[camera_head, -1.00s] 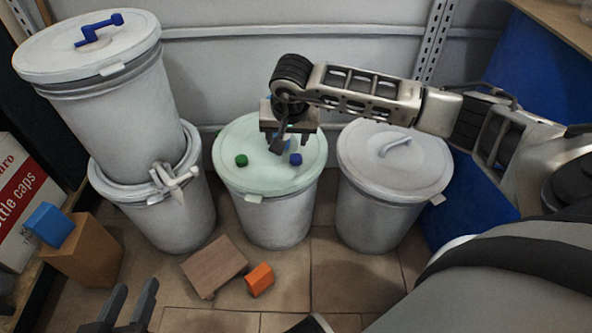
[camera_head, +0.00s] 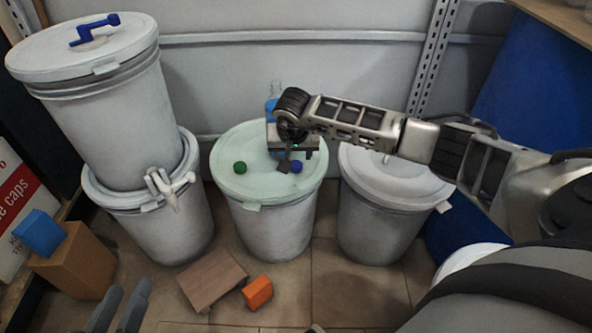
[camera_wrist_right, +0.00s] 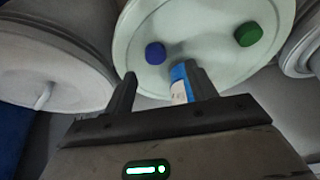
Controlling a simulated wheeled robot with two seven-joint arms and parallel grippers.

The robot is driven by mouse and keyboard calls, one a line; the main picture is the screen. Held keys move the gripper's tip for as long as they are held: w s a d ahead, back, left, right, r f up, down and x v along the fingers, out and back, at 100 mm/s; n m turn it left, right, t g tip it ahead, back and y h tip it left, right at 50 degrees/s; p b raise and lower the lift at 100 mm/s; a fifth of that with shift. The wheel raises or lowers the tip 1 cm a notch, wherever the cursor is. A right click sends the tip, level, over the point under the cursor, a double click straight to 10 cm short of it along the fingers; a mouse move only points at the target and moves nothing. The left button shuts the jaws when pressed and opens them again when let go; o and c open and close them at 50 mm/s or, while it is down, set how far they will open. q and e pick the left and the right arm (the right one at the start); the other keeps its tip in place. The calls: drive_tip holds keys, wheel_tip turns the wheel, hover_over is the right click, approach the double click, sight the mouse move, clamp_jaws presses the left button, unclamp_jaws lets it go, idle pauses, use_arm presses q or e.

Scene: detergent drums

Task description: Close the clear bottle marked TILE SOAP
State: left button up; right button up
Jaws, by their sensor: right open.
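A clear bottle (camera_head: 275,88) with blue on it stands at the middle drum, mostly hidden behind my right gripper; its lettering is not readable. The bottle's blue and white label (camera_wrist_right: 180,82) shows between my right gripper's fingers in the right wrist view, nearer one finger; contact is unclear. A green cap (camera_head: 240,168) and a blue cap (camera_head: 296,166) lie on the pale green lid (camera_head: 262,186); the wrist view shows the green cap (camera_wrist_right: 248,34) and blue cap (camera_wrist_right: 155,53) too. My right gripper (camera_head: 287,161) is open. My left gripper (camera_head: 119,308) is open and empty at lower left.
Stacked drums (camera_head: 110,110) with a spigot stand at left, another lidded drum (camera_head: 385,215) at right.

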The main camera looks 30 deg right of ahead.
sight(296, 164)
drive_tip(key=shift+w+d+f, duration=0.1)
drive_tip(key=shift+f, duration=0.3)
use_arm(q)
drive_tip(key=shift+d+r, duration=0.1)
drive_tip(key=shift+r, duration=0.4)
use_arm(e)
drive_tip(key=shift+w+d+f, duration=0.1)
drive_tip(key=shift+f, duration=0.2)
drive_tip(key=b+x, duration=0.1)
drive_tip(key=x, duration=0.1)
drive_tip(key=b+x, duration=0.1)
drive_tip(key=shift+d+f+b, duration=0.3)
drive_tip(key=shift+d+f, duration=0.05)
drive_tip(key=shift+d, duration=0.05)
drive_tip(key=shift+w+d+f, duration=0.1)
drive_tip(key=shift+w+f, duration=0.1)
drive_tip(key=shift+f, duration=0.2)
use_arm(q)
drive_tip(key=shift+d+r+n+t+h, duration=0.3)
drive_tip(key=shift+r+n+t+h, duration=0.15)
drive_tip(key=shift+n+h, duration=0.2)
use_arm(e)
drive_tip(key=shift+c, duration=0.3)
use_arm(q)
drive_tip(key=shift+w+f, duration=0.1)
use_arm(e)
drive_tip(key=c, duration=1)
